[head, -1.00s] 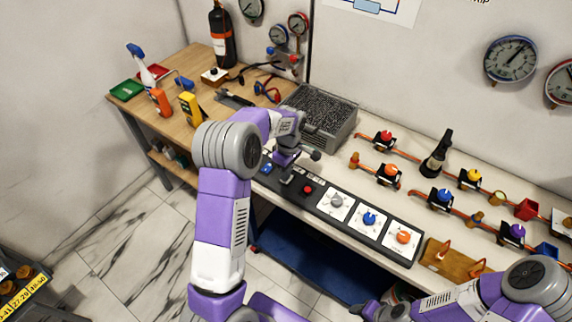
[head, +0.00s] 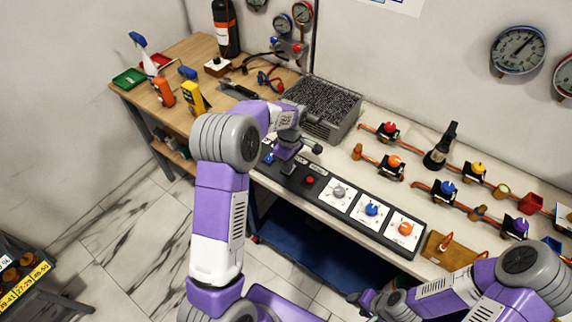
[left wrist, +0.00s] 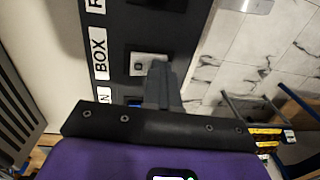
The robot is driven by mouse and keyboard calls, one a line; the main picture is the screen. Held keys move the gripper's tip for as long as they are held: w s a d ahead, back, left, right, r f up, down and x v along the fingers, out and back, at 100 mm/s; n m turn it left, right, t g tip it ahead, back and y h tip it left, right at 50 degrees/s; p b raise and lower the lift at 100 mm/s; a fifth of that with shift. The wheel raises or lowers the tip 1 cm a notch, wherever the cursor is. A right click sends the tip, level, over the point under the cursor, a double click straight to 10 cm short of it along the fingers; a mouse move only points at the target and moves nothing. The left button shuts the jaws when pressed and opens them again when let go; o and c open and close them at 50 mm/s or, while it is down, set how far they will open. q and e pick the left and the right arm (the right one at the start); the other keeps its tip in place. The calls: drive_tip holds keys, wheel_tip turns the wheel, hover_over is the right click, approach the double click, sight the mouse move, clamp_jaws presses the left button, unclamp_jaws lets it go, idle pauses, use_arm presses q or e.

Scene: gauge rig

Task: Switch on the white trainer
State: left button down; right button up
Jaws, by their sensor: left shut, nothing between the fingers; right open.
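A long black switch panel (head: 322,193) runs along the bench front. It carries a blue switch (head: 268,158), a red button (head: 310,180) and white plates with grey, blue and orange knobs. My left gripper (head: 289,168) is over the panel between the blue switch and the red button. In the left wrist view my left gripper (left wrist: 158,72) is shut and empty, its tips beside a white switch (left wrist: 140,66) near a label reading BOX. I cannot tell whether they touch. No label naming the white trainer is readable. My right gripper (head: 368,301) is open at the bottom of the head view.
A grey mesh-topped box (head: 318,105) stands behind my left gripper. Orange pipes with coloured valves (head: 388,130) lie on the bench at right. A wooden block (head: 440,252) sits beyond the panel's right end. The floor (head: 130,225) at left is clear.

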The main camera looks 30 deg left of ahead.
use_arm(q)
drive_tip(key=shift+w+r, duration=0.1)
drive_tip(key=shift+w, duration=0.25)
drive_tip(key=shift+w+p, duration=0.45)
drive_tip(key=shift+s, duration=0.1)
drive_tip(key=shift+r, duration=0.1)
drive_tip(key=r+p, duration=0.3)
drive_tip(key=r, duration=0.1)
drive_tip(key=shift+w+r, duration=0.1)
drive_tip(key=shift+w, duration=0.15)
wheel_tip(320, 180, up, 10)
drive_tip(key=w+p, duration=0.1)
drive_tip(key=shift+p, duration=0.35)
drive_tip(key=shift+w+d+f, duration=0.1)
drive_tip(key=shift+f, duration=0.1)
